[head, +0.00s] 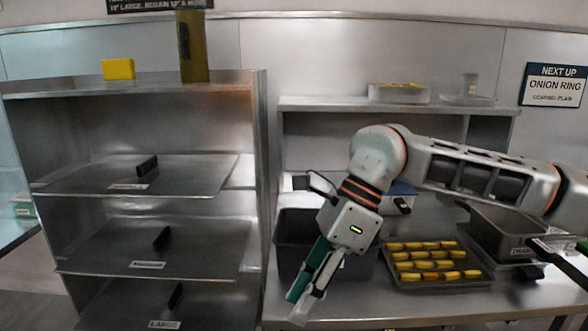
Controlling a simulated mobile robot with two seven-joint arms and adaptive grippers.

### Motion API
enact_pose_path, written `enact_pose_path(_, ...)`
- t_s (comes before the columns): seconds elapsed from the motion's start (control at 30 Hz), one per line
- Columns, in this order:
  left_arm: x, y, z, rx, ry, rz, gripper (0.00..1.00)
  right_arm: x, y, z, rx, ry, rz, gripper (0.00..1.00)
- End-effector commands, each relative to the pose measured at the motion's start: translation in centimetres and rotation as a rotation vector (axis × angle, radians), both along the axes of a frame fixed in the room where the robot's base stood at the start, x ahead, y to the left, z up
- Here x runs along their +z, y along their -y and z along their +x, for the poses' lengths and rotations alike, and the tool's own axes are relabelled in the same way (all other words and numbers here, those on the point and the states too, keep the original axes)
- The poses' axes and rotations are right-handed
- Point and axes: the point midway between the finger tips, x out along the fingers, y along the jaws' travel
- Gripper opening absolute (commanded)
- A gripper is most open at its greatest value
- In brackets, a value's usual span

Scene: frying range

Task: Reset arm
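My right arm comes in from the right, bent over the steel counter. My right gripper (298,306) points down and to the left in front of a dark deep pan. Its two fingers, one with a green face, lie close together in this view, and whether there is a gap between the tips is unclear. I see nothing held between them. My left gripper is not in view.
A steel rack (250,180) with several labelled shelves stands at left. On the counter are a dark deep pan (290,245), a tray of yellow pieces (440,283) and another deep pan (495,238). A shelf (330,104) behind holds a small tray (400,95).

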Motion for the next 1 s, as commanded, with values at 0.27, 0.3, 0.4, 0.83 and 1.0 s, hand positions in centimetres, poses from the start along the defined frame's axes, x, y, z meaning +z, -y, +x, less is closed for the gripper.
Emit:
enact_pose_path(0.27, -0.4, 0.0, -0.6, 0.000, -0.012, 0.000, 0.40, -0.8, -9.0, -6.0, -0.052, -0.352, 0.382, 0.30)
enact_pose_path(0.3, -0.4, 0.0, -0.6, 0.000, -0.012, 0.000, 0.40, -0.4, -9.9, -6.6, -0.072, -0.406, 0.437, 0.30)
enact_pose_path(0.4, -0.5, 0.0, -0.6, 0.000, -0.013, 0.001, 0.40, 0.8, -11.8, -7.4, -0.134, -0.549, 0.571, 0.30)
enact_pose_path(0.83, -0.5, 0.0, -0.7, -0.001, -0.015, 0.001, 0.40, 3.6, -12.3, -2.1, -0.590, -1.214, 1.058, 0.30)
enact_pose_path(1.0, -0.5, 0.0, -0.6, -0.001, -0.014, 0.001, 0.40, 0.6, -9.1, 2.4, -0.849, -1.482, 1.202, 0.30)
